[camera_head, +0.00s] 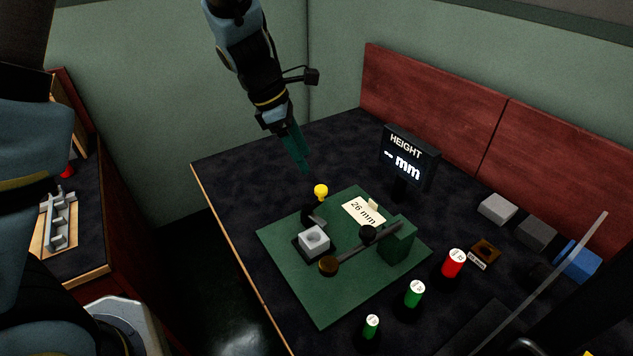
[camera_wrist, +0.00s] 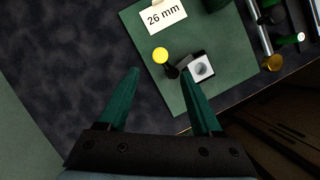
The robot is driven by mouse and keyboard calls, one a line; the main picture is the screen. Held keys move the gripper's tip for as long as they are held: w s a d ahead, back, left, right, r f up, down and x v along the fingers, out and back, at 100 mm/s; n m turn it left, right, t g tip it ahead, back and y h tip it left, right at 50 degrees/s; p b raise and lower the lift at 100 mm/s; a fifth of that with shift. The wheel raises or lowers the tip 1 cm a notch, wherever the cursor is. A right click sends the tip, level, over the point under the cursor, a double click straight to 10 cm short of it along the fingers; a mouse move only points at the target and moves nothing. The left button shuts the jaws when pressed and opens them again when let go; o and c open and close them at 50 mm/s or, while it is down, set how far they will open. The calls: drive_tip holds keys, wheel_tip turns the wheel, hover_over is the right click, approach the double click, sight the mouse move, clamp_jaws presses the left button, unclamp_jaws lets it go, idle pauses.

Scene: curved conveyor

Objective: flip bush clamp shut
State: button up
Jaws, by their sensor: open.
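The clamp shows as a yellow knob (camera_head: 321,191) on a short dark lever, standing up beside a light grey block with a round hole (camera_head: 314,239), the likely bush. Both are on the green plate (camera_head: 333,307). In the wrist view the yellow knob (camera_wrist: 160,55) and the grey block (camera_wrist: 202,68) lie ahead of the fingers, toward the right. My gripper (camera_head: 304,168) is open and empty, above the table to the far left of the knob, touching nothing. It also shows in the wrist view (camera_wrist: 164,88) with its green fingers wide apart.
A "26 mm" card (camera_head: 364,211), a green block (camera_head: 398,243) and a bar with a brass end (camera_head: 328,266) are on the plate. A height display (camera_head: 408,158) stands behind. Red (camera_head: 454,263) and green (camera_head: 414,294) cylinders stand at the right. The table's far left is clear.

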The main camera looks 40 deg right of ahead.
sight(321, 188)
drive_tip(key=x, duration=0.9)
drive_tip(key=shift+f, duration=0.2)
clamp_jaws()
